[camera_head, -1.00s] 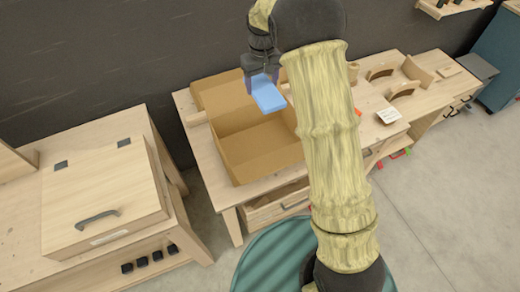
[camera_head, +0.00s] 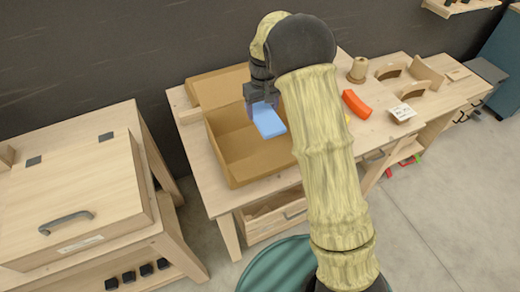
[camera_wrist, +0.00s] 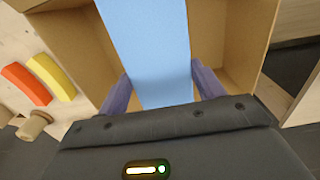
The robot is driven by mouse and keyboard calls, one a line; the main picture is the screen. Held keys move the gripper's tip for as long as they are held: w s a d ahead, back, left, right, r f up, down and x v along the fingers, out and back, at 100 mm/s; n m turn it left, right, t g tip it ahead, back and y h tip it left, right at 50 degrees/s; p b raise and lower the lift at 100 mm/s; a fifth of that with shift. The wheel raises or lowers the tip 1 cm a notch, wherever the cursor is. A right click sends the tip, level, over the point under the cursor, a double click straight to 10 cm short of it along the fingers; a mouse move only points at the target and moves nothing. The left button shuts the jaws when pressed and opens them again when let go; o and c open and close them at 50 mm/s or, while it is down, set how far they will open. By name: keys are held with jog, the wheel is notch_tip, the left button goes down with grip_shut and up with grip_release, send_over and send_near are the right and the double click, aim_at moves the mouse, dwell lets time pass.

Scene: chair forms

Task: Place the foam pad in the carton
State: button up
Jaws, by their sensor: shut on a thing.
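The blue foam pad (camera_head: 268,121) is held by my gripper (camera_head: 262,103) above the open cardboard carton (camera_head: 232,172) on the workbench. In the wrist view the pad (camera_wrist: 150,50) stretches away between my two purple fingers (camera_wrist: 157,88), which are shut on it. The carton's brown walls (camera_wrist: 245,40) show below and on both sides of the pad there. In the head view the pad overlaps the carton's opening. The exact height of the pad over the carton floor is hard to tell. My arm hides part of the bench to the right of the carton.
An orange curved piece (camera_head: 356,104), a spool (camera_head: 357,70) and wooden arches (camera_head: 391,71) lie right of the carton. A yellow piece (camera_wrist: 52,77) lies beside the orange one. A lidded wooden box (camera_head: 75,195) stands on the left table, with a gap between the tables.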

jog(key=p, duration=0.3)
send_over(262, 150)
notch_tip(262, 150, down, 14)
jog(key=shift+r, duration=0.1)
jog(key=shift+s, duration=0.1)
jog(key=shift+f+p, duration=0.45)
jog(key=shift+f, duration=1.7)
jog(key=shift+f, duration=0.1)
jog(key=o, duration=0.9)
jog(key=shift+o, duration=0.2)
